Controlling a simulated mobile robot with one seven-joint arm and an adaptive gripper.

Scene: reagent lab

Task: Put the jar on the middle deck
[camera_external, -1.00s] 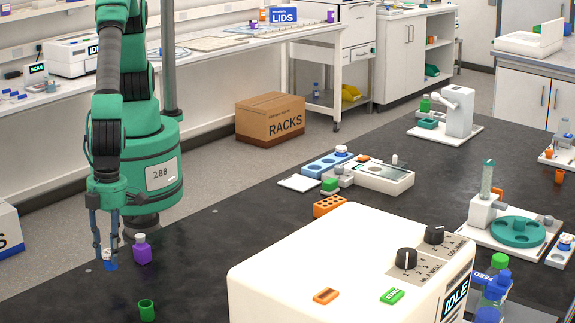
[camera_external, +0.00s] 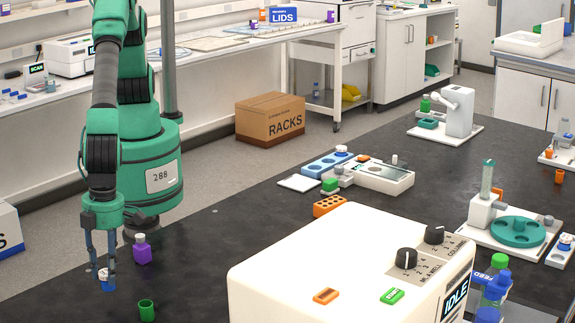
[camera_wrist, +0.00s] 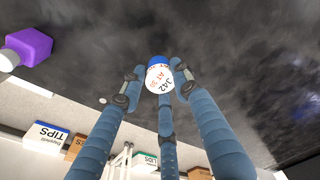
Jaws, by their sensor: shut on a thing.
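The jar (camera_external: 107,284) is small, with a blue part and a white labelled part. My gripper (camera_external: 105,275) points down and is shut on it, above or at the dark bench at the left; I cannot tell whether the jar touches the bench. In the wrist view the jar (camera_wrist: 158,76) sits between the fingertips of my gripper (camera_wrist: 152,86), its printed label facing the camera. I cannot tell for certain which surface is the middle deck; a white deck unit (camera_external: 385,179) with a blue rack beside it stands mid-bench.
A purple bottle (camera_external: 141,252) stands just right of my gripper, and a green cup (camera_external: 147,310) is nearer the camera. A large white machine (camera_external: 330,262) fills the front centre. An orange rack (camera_external: 328,206) stands behind it. The bench between the purple bottle and the orange rack is clear.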

